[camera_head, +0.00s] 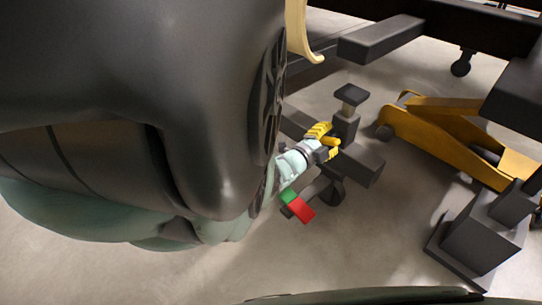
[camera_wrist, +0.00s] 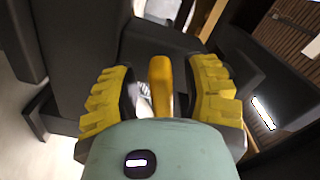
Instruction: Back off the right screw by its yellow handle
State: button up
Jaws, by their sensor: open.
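The yellow handle (camera_wrist: 160,84) stands between the two yellow ribbed fingers of my gripper (camera_wrist: 160,72) in the wrist view. The fingers are open, with a gap on each side of the handle. In the head view my gripper (camera_head: 325,143) is at the dark screw post, and the handle (camera_head: 332,141) shows small between its fingers. The screw (camera_head: 350,97) has a dark square pad on top and rises from a dark beam. My gripper's own body hides the lower part of the handle in the wrist view.
A yellow-orange jack or lift arm (camera_head: 455,130) stands right of the screw. A dark stand (camera_head: 480,240) is at the lower right, and a dark beam (camera_head: 385,38) crosses above. Grey floor (camera_head: 385,235) lies open below the screw.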

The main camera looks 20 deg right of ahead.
jog(key=shift+o, duration=0.2)
jog(key=shift+m, duration=0.5)
jog(key=p+v, duration=0.2)
jog(key=v, duration=0.3)
jog(key=p+v, duration=0.2)
jog(key=v, duration=0.3)
jog(key=p+v, duration=0.2)
jog(key=v, duration=0.4)
jog(key=shift+s+d+r+p, duration=0.15)
jog(key=shift+s+r+p, duration=0.05)
jog(key=shift+s+p, duration=0.1)
jog(key=shift+c, duration=0.2)
jog(key=b+x, duration=0.6)
jog(key=x, duration=1)
jog(key=shift+d, duration=0.1)
grip_shut()
